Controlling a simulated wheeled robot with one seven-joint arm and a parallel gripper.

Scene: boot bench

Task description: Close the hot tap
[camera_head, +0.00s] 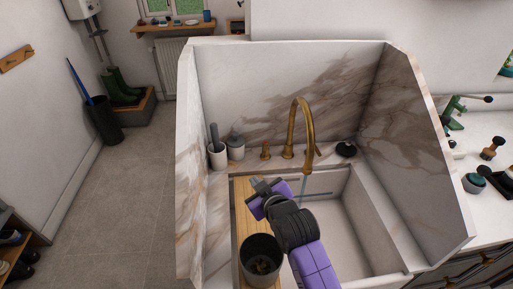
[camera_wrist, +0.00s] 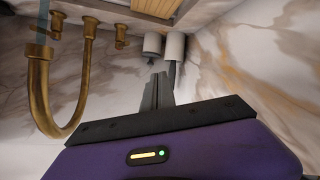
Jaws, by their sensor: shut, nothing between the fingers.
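A brass gooseneck faucet (camera_head: 302,125) stands at the back of the sink, and a pale blue stream of water (camera_head: 303,186) falls from its spout. A brass handle stands on its left (camera_head: 265,150) and another on its right (camera_head: 317,154); which is hot, I cannot tell. The wrist view is upside down: the faucet (camera_wrist: 76,110) is at left, with the left handle (camera_wrist: 120,36) and right handle (camera_wrist: 57,24) near the top. My gripper (camera_head: 259,184) is shut and empty, in front of the left handle and apart from it. Its fingers (camera_wrist: 158,88) also show in the wrist view.
Two light cups (camera_head: 217,154) (camera_head: 236,148) with brushes stand left of the handles. A wooden board (camera_head: 243,215) spans the sink's left side, with a dark pot (camera_head: 261,250) at its front. A black round object (camera_head: 346,149) sits on the right of the ledge. Marble panels (camera_head: 400,140) enclose the sink.

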